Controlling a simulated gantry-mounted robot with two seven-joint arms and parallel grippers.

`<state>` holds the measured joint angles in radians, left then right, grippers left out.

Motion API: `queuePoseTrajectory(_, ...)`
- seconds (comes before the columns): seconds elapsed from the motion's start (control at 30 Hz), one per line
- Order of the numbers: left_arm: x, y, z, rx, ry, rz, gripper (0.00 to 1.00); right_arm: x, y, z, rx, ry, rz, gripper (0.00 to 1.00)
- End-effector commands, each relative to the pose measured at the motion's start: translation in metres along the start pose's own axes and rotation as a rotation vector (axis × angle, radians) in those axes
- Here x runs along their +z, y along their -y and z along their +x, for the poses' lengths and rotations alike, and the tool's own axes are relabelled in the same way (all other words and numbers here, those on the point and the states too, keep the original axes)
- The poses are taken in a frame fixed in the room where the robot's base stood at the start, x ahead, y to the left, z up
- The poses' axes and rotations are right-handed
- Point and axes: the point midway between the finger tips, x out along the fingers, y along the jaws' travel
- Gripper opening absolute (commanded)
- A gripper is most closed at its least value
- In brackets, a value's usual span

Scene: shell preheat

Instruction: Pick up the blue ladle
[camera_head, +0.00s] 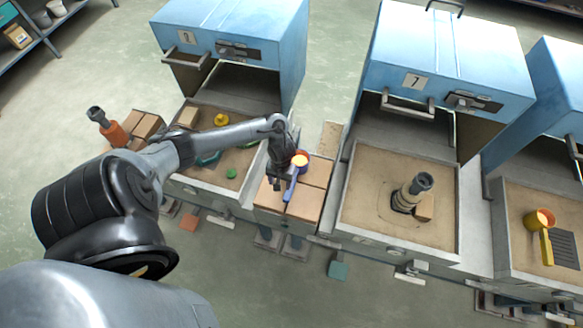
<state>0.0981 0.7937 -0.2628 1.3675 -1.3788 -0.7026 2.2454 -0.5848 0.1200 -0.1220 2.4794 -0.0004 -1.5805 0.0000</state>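The blue ladle (291,186) is at the wooden boxes between the two nearer furnaces. Its blue handle points toward the front, and an orange-yellow cup shows at its far end. My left gripper (277,182) is just left of the handle, pointing down. The dark fingers overlap the handle's edge in this view, so I cannot tell whether they touch it or are open or shut. Whether the ladle rests on the boxes or is slightly raised is also unclear. My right gripper is not in view.
Wooden boxes (306,205) lie under the ladle. A sand tray (362,215) to the right holds a dark fitting and a block. A yellow ladle (546,245) lies at far right. Blue furnaces (445,55) stand behind. The left tray (213,184) holds several small items.

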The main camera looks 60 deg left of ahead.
Motion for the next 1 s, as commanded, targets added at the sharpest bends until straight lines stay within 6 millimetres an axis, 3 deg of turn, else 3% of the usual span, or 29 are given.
queuePoseTrajectory(0.03,-0.016,-0.003,-0.004,0.006,-0.03,0.0,0.6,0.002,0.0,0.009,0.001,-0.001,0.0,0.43)
queuePoseTrajectory(0.1,-0.031,-0.006,-0.012,0.013,-0.058,-0.001,0.6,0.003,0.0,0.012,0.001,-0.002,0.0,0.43)
queuePoseTrajectory(0.2,-0.043,-0.012,-0.015,0.025,-0.08,-0.003,0.6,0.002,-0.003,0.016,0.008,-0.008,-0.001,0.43)
queuePoseTrajectory(0.5,-0.05,-0.018,0.019,0.033,-0.085,-0.003,0.6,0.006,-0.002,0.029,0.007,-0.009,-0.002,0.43)
queuePoseTrajectory(0.83,-0.054,-0.02,0.039,0.034,-0.088,-0.003,0.6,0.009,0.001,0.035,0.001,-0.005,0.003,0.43)
queuePoseTrajectory(1.0,-0.061,-0.024,0.061,0.033,-0.087,-0.003,0.6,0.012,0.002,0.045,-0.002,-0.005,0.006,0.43)
